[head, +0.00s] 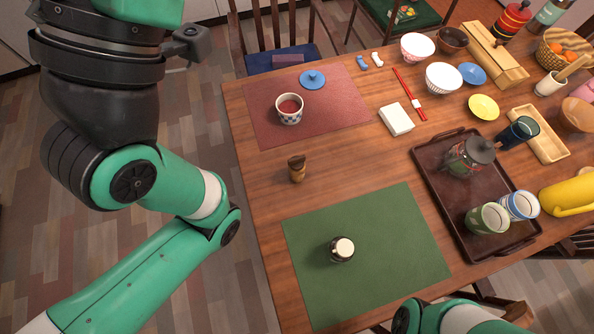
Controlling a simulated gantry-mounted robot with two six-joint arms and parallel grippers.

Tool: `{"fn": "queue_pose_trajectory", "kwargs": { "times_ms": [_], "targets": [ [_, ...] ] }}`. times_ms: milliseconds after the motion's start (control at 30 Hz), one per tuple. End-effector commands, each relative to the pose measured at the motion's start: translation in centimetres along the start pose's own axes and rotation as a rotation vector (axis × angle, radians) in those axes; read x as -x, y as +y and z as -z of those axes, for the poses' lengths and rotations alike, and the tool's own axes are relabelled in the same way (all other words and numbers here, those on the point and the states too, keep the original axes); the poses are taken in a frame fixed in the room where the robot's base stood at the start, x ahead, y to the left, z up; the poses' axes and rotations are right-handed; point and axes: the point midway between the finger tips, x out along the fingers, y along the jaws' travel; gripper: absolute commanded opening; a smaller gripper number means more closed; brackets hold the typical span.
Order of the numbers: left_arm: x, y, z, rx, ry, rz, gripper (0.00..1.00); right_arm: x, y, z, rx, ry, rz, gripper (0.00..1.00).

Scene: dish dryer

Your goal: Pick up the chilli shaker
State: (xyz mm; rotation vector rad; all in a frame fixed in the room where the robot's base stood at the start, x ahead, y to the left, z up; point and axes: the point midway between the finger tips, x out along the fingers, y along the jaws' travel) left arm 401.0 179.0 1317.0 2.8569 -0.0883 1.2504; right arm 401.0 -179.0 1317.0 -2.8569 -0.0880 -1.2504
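A small brown, waisted wooden container (297,169) with a dark top stands upright on the bare table between the red and green mats. A small dark jar with a cream lid (342,249) stands on the green mat (400,225). Either could be the chilli shaker; I cannot read a label on them. My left arm fills the left side of the head view, but its gripper is outside the picture. Part of my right arm shows at the bottom edge; its gripper is also out of view. No gripper is seen near either container.
A white box (396,119) and red chopsticks (408,92) lie nearby. A dark tray (440,190) holds a teapot (467,157) and cups. Bare table surrounds the brown container.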

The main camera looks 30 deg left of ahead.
Motion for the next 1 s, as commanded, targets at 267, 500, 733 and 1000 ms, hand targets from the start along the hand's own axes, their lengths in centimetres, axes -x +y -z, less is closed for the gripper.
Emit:
{"fn": "queue_pose_trajectory", "kwargs": {
  "times_ms": [267, 500, 733, 1000],
  "targets": [
    [-0.26, 0.00, 0.28, 0.000, 0.001, 0.000, 0.87, -0.26, 0.00, 0.28, 0.000, 0.001, 0.000, 0.00],
    [-0.24, 0.00, 0.25, 0.000, 0.001, 0.000, 0.86, -0.24, 0.00, 0.25, 0.000, 0.001, 0.000, 0.00],
    [-0.23, 0.00, 0.23, 0.000, 0.000, 0.000, 0.46, -0.23, 0.00, 0.23, 0.000, 0.000, 0.000, 0.00],
    [-0.23, -0.01, 0.23, -0.003, 0.000, 0.000, 0.46, -0.23, 0.00, 0.23, 0.000, 0.000, 0.000, 0.00]
  ]
}}
